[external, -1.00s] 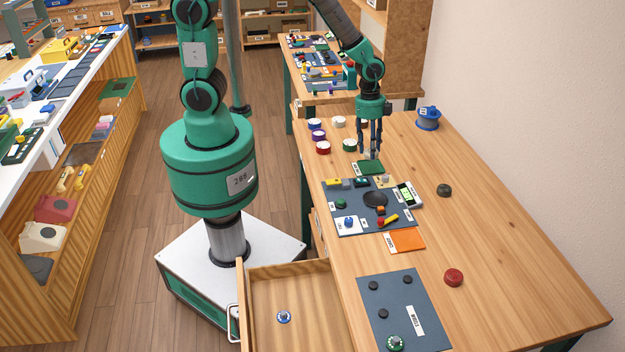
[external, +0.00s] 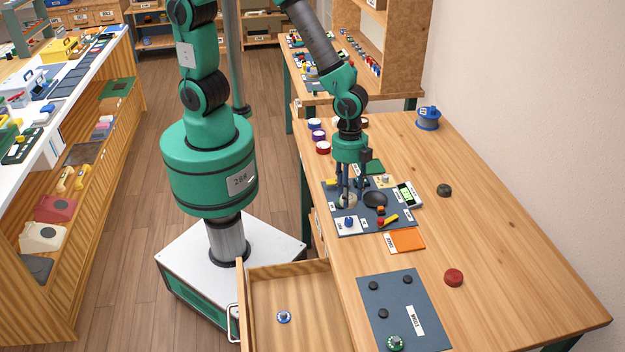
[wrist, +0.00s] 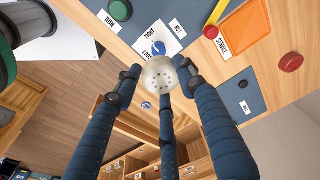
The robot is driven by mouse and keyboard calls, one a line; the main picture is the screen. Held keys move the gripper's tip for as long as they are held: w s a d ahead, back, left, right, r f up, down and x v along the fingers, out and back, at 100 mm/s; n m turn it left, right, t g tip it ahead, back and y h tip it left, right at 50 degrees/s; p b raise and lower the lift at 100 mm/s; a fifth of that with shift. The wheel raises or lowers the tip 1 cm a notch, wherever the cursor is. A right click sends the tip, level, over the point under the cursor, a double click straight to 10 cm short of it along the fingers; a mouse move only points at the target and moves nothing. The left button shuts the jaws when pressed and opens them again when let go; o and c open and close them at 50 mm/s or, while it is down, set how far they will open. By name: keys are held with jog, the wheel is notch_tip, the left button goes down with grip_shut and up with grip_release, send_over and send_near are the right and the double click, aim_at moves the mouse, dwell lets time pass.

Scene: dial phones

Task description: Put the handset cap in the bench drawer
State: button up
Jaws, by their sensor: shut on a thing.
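My gripper (external: 347,195) is shut on a pale, round handset cap (wrist: 160,73) with small holes in its face. In the wrist view the cap sits between my dark blue fingers. In the external view the held cap (external: 348,202) shows above the dark mat on the bench, near its left edge. The bench drawer (external: 262,290) is pulled open at the lower middle of the external view, nearer the camera than my gripper. A small blue and white round part (external: 284,317) lies in it; the rest of its visible floor is bare.
A dark mat (external: 400,222) with small parts and a meter (external: 409,196) lies below my gripper. An orange square (external: 407,240), a second dark mat (external: 385,290) with knobs, and a red cap (external: 453,278) lie nearer the camera. The bench's right side is mostly clear.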

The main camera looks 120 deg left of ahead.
jog(key=s+d+m, duration=0.2)
jog(key=s+d, duration=0.2)
jog(key=d, duration=0.9)
jog(key=s+d+m, duration=0.3)
jog(key=d, duration=1)
jog(key=shift+g, duration=0.3)
jog(key=f, duration=1.8)
jog(key=shift+d+f, duration=0.1)
jog(key=shift+d, duration=0.1)
jog(key=b, duration=0.1)
send_over(305, 339)
jog(key=shift+s+a+f, duration=0.1)
jog(key=shift+a+f, duration=0.2)
jog(key=shift+f, duration=0.45)
jog(key=shift+f+b, duration=0.6)
jog(key=shift+f, duration=1.15)
